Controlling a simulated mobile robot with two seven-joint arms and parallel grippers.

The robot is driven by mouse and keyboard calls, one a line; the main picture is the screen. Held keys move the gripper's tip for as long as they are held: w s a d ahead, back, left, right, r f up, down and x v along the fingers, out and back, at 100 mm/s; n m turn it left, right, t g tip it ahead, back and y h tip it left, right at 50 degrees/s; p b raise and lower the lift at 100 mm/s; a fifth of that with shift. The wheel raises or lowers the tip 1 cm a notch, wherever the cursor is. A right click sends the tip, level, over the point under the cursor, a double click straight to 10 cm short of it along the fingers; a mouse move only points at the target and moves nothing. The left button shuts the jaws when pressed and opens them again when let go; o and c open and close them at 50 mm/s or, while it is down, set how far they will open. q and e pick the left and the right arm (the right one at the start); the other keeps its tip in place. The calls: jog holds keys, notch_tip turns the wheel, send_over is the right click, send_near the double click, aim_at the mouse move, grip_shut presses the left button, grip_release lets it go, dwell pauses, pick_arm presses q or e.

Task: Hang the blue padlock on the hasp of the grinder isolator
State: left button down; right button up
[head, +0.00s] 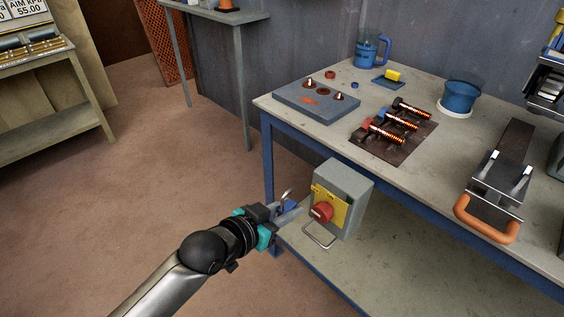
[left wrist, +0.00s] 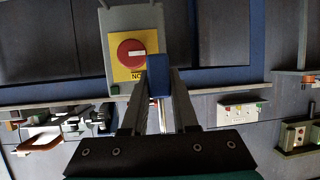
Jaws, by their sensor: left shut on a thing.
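The grey isolator box (head: 346,186) is fixed at the front corner of the bench, with a yellow plate and a red knob (head: 322,212). A bare metal loop (head: 318,236), seemingly the hasp, sticks out below the knob. My left gripper (head: 288,212) is shut on the blue padlock (head: 290,205), just left of the box. The padlock's shackle (head: 287,194) points up, and the fingers hide part of its body. In the left wrist view the padlock (left wrist: 158,76) sits between the fingertips, in front of the box's lower right part and apart from the loop, as far as I can see.
The floor (head: 150,150) to the left is clear.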

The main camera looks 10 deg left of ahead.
pick_arm(q)
jog(key=s+a+f+m+h+b, duration=0.15)
jog(key=s+f, duration=0.25)
jog(key=f, duration=0.4)
jog(key=s+f+n+y+b, duration=0.1)
jog(key=s+f+b, duration=0.2)
jog(key=s+f, duration=0.35)
jog(key=w+r+b+x, duration=0.1)
jog(key=r+b+x, duration=0.2)
jog(key=b+x, duration=0.5)
jog(key=shift+x, duration=3.7)
pick_arm(e)
jog(key=w+a+r+t, duration=0.1)
jog(key=w+r+t, duration=0.1)
jog(key=w+r, duration=0.2)
jog(key=w+a+r+t+y, duration=0.1)
jog(key=w+a+r+t, duration=0.1)
jog(key=w+r, duration=0.3)
jog(key=shift+a+r+t, duration=0.2)
jog(key=shift+r+t, duration=0.1)
jog(key=shift+r, duration=2)
pick_arm(q)
jog(key=shift+m+h, duration=0.25)
jog(key=c, duration=0.6)
grip_release()
jog(key=shift+g, duration=0.3)
